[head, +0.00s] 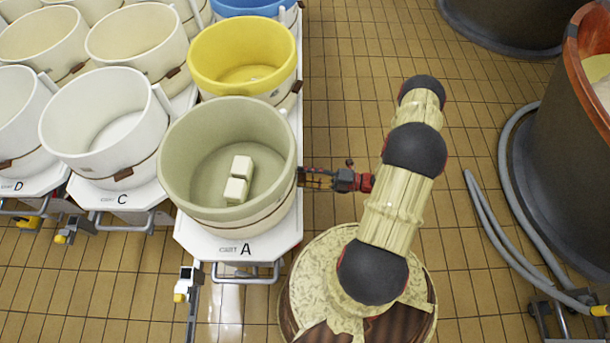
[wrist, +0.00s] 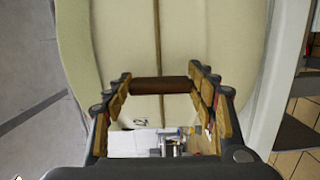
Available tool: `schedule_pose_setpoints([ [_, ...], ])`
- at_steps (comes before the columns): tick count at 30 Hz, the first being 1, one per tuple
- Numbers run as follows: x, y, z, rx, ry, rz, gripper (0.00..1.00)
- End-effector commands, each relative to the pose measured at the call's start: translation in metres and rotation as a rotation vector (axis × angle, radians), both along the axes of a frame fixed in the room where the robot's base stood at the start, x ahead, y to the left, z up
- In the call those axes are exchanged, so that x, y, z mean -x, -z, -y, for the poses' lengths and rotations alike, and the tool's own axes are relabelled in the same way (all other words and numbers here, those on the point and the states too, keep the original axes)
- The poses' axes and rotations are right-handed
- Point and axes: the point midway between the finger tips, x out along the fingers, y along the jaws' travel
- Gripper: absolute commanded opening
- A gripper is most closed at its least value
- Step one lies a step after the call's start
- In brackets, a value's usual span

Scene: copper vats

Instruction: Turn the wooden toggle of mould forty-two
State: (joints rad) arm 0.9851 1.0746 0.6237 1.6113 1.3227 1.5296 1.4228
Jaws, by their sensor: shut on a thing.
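The mould (head: 180,170) is a pale olive-green tub at the front of cart A in the head view. Its wall (wrist: 110,35) fills much of the wrist view, with a thin brown band running along it. A small dark marking, which looks like 42, shows on it between my fingers. The wooden toggle (wrist: 165,86) is a dark brown bar across the band. My gripper (wrist: 160,80) is shut on the toggle, one finger at each end. In the head view my gripper (head: 304,178) reaches the mould's right side, and the toggle is hidden there.
Two white blocks (head: 237,180) lie inside the mould. A yellow tub (head: 280,70) stands right behind it, and several white tubs stand left on carts C and D. A grey hose (head: 510,175) and dark vat (head: 545,160) are at right.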

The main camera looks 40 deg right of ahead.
Motion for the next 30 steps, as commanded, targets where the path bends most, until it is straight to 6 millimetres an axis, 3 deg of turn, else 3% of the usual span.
schedule_pose_setpoints([
  [8,-0.0002,0.0007,0.0005,0.0,0.001,-0.003,0.31],
  [9,-0.0002,0.0007,0.0005,0.0,0.001,-0.003,0.57],
  [18,-0.0001,0.0004,0.0002,0.0,0.001,-0.001,0.74],
  [30,0.0024,0.0002,0.0032,0.0,0.001,0.0,0.75],
])
